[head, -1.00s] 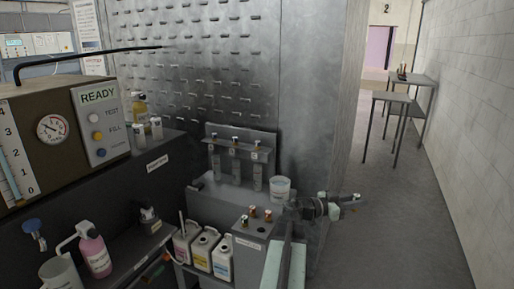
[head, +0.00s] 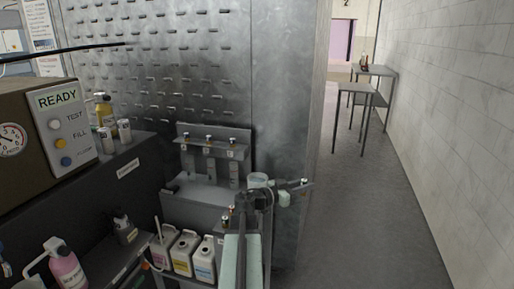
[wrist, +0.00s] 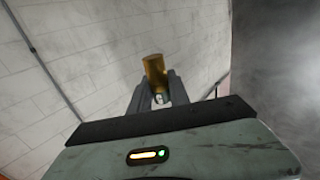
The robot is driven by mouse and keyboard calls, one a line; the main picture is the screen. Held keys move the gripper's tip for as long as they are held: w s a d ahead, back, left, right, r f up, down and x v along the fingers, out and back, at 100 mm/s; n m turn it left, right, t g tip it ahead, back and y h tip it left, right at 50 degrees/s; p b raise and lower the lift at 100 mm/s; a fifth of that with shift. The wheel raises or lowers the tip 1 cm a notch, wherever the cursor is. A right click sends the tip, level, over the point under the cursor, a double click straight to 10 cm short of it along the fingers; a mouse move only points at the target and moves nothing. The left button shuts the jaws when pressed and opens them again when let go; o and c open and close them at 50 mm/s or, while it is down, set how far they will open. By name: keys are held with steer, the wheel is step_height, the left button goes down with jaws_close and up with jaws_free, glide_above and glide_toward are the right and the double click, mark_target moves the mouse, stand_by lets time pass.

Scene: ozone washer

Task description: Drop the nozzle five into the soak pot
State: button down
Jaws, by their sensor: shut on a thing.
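My gripper (head: 306,186) is shut on a small brass-coloured nozzle (wrist: 155,73), held upright between the two fingers in the wrist view. A pale, open-topped pot (head: 258,179), which looks like the soak pot, stands just left of my gripper, by the metal cabinet. My arm hides the pot's lower part. The nozzle is beside the pot in the picture, not over its mouth. The number on the nozzle cannot be read.
A grey rack (head: 212,151) holds several nozzles left of the pot. More nozzles (head: 225,219) stand on a block left of my arm. Bottles (head: 184,251) sit below. The tall metal cabinet (head: 285,100) is close behind. Open floor (head: 375,220) lies to the right.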

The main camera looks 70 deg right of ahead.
steer(key=w+d+r+n+t+h+p, duration=0.1)
steer(key=w+d+r+n+t+p, duration=0.15)
steer(key=w, duration=0.45)
steer(key=w+d+r+n+t+h+p, duration=0.2)
steer(key=w+d+r+t+p, duration=0.1)
steer(key=w, duration=0.4)
steer(key=w+d+r+n+t+h+p, duration=0.1)
steer(key=w+d+r+n+t+p, duration=0.15)
steer(key=w, duration=0.55)
steer(key=shift+m+t, duration=0.3)
steer(key=shift+m, duration=0.1)
steer(key=f+b, duration=0.6)
steer(key=shift+s, duration=0.25)
steer(key=shift+r, duration=0.1)
steer(key=c, duration=1.1)
jaws_free()
steer(key=shift+c, duration=0.2)
steer(key=shift+a, duration=0.1)
steer(key=shift+a, duration=0.1)
